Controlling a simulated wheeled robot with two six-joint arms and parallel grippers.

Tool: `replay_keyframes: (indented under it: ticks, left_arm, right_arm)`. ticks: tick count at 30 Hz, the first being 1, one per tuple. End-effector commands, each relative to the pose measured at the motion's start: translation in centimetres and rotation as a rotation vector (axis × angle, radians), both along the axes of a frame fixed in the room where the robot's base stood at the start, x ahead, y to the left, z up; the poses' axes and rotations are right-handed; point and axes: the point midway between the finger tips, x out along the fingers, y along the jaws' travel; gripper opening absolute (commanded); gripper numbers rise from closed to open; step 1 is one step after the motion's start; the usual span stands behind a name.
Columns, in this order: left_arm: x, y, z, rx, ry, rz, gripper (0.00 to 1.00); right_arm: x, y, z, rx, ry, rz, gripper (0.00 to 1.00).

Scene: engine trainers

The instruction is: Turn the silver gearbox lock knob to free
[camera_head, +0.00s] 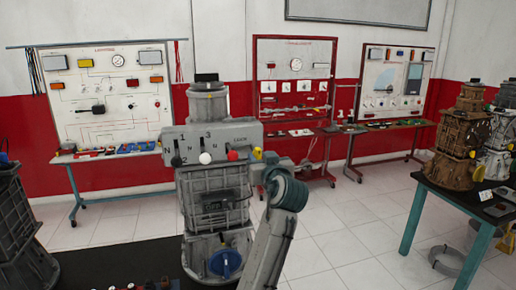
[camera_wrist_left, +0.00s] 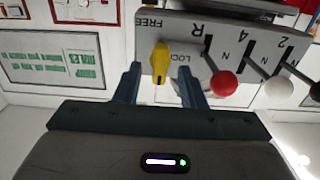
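The silver gearbox (camera_head: 215,150) stands upright in the middle of the head view. Its top housing carries black, white and red knobs and a yellow lock knob (camera_head: 257,153) at the right end. In the left wrist view the yellow knob (camera_wrist_left: 160,62) sits on the grey panel by the FREE and LOCK lettering, its long end pointing down in the picture. My left gripper (camera_wrist_left: 160,70) is open, with one finger on each side of the yellow knob; I cannot tell whether they touch it. In the head view my left arm partly covers the gearbox's right side. My right gripper is not in view.
The red knob (camera_wrist_left: 222,84) is close to one finger in the wrist view, with the white knob (camera_wrist_left: 279,89) beyond it. A brown gearbox (camera_head: 461,135) stands on a teal-legged table (camera_head: 440,200) at the right. Training boards line the back wall. Tiled floor lies open between.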

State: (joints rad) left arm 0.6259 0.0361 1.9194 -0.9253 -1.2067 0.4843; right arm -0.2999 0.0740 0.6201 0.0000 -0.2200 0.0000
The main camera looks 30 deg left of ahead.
Motion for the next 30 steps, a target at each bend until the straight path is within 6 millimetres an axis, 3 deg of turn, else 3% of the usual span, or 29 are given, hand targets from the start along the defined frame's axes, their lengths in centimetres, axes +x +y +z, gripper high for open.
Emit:
replay_keyframes:
  ticks: [6,17,23,30]
  left_arm:
    - [1.7,2.0,0.2,0.001,0.002,0.0,0.36]
    - [2.1,2.4,-0.1,-0.001,0.0,0.0,0.36]
    - [2.1,2.4,-0.1,-0.001,0.001,0.0,0.01]
    - [2.1,2.4,-0.1,-0.003,-0.002,0.0,0.0]
  right_arm:
    - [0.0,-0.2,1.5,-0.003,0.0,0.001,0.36]
    - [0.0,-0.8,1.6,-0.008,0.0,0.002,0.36]
    - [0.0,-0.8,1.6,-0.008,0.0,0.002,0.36]
    - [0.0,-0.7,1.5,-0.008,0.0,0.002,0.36]
